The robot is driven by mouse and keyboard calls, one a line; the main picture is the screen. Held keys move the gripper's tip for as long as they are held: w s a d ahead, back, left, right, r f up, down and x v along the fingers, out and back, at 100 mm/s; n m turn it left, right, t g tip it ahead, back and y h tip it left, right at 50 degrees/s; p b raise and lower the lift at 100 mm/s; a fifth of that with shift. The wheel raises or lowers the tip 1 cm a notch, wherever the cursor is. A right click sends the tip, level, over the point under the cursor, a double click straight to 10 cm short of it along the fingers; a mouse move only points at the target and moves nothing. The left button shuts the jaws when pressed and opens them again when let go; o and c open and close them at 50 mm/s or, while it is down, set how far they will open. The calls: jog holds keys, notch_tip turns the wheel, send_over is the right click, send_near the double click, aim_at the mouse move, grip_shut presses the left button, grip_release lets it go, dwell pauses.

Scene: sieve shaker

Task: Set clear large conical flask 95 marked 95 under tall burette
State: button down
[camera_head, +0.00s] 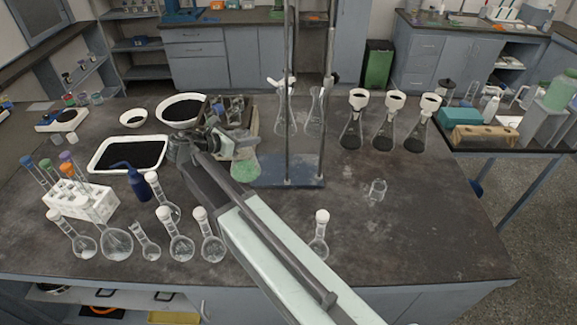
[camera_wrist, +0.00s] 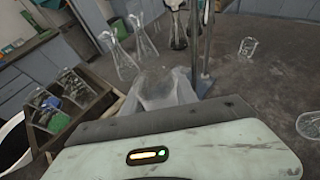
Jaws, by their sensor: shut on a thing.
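My gripper (camera_head: 226,143) is shut on a clear conical flask (camera_head: 245,165), which shows a green tint low down in the head view. In the wrist view the flask (camera_wrist: 165,88) is a translucent shape just beyond the gripper body; its number cannot be read, and its neck is largely hidden. A stand with a blue base (camera_head: 280,172) and upright rods (camera_head: 327,90) is to the right of the flask. I cannot tell which upright is the tall burette. Two empty clear conical flasks (camera_head: 286,118) (camera_head: 315,112) stand behind the base.
Three flasks with dark contents (camera_head: 383,132) stand at the back right. A small beaker (camera_head: 377,190) is right of the stand. Round flasks (camera_head: 180,245) and a test-tube rack (camera_head: 80,198) are in front left. A wooden crate (camera_wrist: 92,105) is beside the held flask.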

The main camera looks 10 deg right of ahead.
jog(key=f+b, duration=0.1)
jog(key=f, duration=0.1)
jog(key=d+f+b, duration=0.1)
jog(key=f+b, duration=0.2)
jog(key=b, duration=0.1)
jog(key=shift+d+f, duration=0.3)
jog(key=shift+f, duration=0.1)
jog(key=shift+w+d+r, duration=0.1)
jog(key=shift+d+r, duration=0.05)
jog(key=w+d+r+b+x, duration=0.1)
jog(key=r+b+x, duration=0.2)
jog(key=x, duration=1.4)
jog(key=shift+d, duration=0.3)
jog(key=shift+w+r, duration=0.1)
jog(key=shift+w, duration=0.05)
jog(key=c, duration=1)
grip_release()
jog(key=shift+o, duration=0.2)
